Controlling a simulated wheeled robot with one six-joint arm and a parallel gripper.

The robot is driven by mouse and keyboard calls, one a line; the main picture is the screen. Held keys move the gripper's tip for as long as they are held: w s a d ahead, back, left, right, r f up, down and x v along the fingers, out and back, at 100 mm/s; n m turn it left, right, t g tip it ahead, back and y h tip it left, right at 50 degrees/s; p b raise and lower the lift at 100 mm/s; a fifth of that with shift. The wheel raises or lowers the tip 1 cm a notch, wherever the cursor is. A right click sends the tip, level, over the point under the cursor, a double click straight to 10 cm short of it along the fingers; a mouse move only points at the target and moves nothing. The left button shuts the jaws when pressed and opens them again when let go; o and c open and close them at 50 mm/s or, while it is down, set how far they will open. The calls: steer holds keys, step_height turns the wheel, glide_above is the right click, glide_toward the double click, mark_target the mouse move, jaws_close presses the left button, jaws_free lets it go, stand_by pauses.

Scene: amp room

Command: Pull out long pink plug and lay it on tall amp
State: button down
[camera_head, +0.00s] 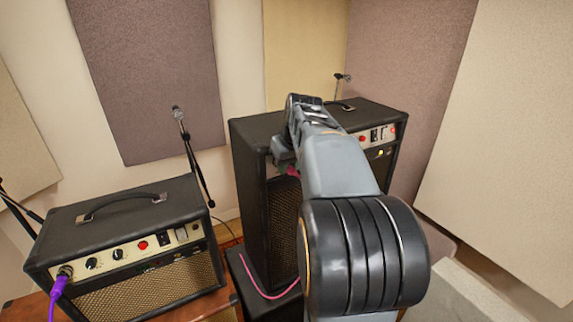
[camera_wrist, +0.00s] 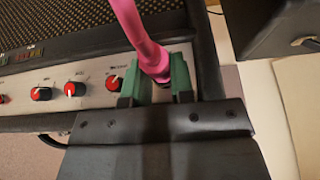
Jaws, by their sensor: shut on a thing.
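The long pink plug (camera_wrist: 148,45) stands between the green fingers of my gripper (camera_wrist: 158,80) in the wrist view, and they are shut on it. It is at the right end of a panel with red knobs; whether its tip is in a socket is hidden. The tall amp (camera_head: 250,185) stands at centre in the head view, with its panel (camera_head: 378,136) partly behind my arm. My arm covers most of the gripper there.
A lower amp (camera_head: 120,215) with a top handle stands at left, a purple plug (camera_head: 60,281) in its panel. A microphone stand (camera_head: 192,155) rises between the amps. A dark box (camera_wrist: 270,25) is at upper right in the wrist view. Padded walls stand behind.

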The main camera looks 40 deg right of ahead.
mark_target(294, 171)
steer(key=shift+s+a+r+b, duration=0.15)
steer(key=shift+s+b, duration=0.15)
steer(key=shift+s, duration=0.65)
steer(key=shift+s+a+r+b, duration=0.15)
steer(key=shift+s+b, duration=0.1)
steer(key=shift+s, duration=0.65)
